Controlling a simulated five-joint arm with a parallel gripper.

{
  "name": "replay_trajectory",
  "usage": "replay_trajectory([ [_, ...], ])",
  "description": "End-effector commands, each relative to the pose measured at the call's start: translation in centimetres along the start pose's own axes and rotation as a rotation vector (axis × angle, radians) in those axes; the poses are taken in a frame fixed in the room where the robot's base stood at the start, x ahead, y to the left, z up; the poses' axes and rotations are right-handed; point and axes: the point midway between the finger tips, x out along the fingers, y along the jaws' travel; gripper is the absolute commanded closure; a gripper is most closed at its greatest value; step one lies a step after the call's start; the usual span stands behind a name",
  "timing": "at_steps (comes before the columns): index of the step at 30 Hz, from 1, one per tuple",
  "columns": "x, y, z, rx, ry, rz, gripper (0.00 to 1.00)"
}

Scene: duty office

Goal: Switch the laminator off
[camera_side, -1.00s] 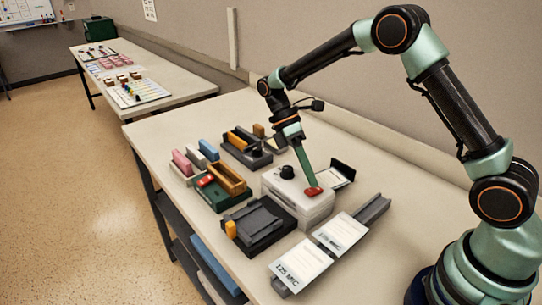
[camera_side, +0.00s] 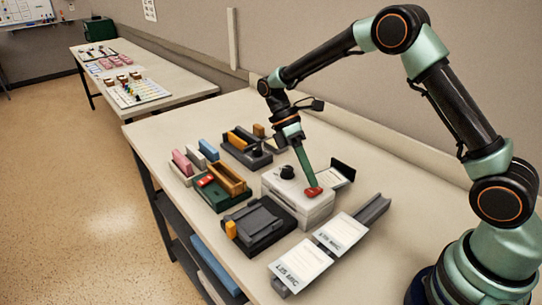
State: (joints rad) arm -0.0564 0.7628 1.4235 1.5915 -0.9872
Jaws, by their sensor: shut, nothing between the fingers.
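The laminator (camera_side: 297,208) appears to be the white box in the middle of the table, with a black knob (camera_side: 287,172) and a red switch (camera_side: 313,191) on top. My gripper (camera_side: 312,184) is shut and holds nothing. Its tip points down at the red switch and seems to touch it. The tip covers part of the switch, so I cannot tell which way it is set.
Left of the white box stand a dark grey device (camera_side: 258,224) with an orange block and a green box (camera_side: 220,194) with a wooden tray. Printed cards (camera_side: 340,233) lie on a grey rail in front. A black stand (camera_side: 343,170) is behind. The table's right rear is clear.

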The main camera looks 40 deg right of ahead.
Motion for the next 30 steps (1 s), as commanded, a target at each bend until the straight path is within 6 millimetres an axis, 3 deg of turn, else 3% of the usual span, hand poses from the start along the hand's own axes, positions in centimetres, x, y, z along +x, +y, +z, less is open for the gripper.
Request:
replay_trajectory([
  [30,0.56,0.17,-0.47,-0.001,-0.005,0.002,1.0],
])
